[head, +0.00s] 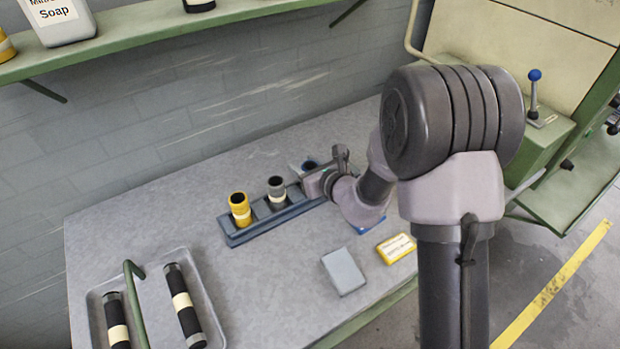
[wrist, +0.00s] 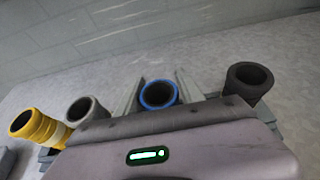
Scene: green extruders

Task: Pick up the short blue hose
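The short blue hose shows in the wrist view as a blue-rimmed open tube end (wrist: 158,95), between the two fingers of my gripper (wrist: 158,88). The fingers are apart, one on each side of it, and look clear of its rim. Its lower part is hidden by the gripper body.
The blue-grey rack (head: 240,236) also holds a yellow hose (head: 240,208) and a grey hose (head: 277,190). A dark hose (wrist: 250,80) stands right of the fingers. A tray (head: 215,325) with black hoses, a grey box (head: 343,271) and a yellow box (head: 396,248) lie nearby.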

